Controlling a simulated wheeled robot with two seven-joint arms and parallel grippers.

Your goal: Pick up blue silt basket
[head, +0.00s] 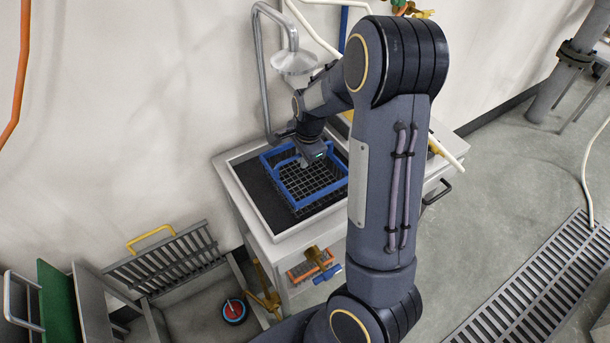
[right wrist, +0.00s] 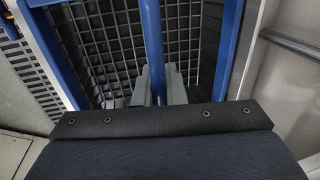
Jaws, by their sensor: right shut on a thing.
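The blue silt basket (head: 278,191) has a blue frame and handle and dark wire mesh. It sits in the tray-like top of the light grey cabinet (head: 227,180), tilt not clear. My left gripper is not in view.
A metal shower head (head: 295,62) on a bent pipe stands behind the basin. Valves with blue and yellow handles (head: 320,265) are on the cabinet front. A floor grating (head: 530,300) lies at right.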

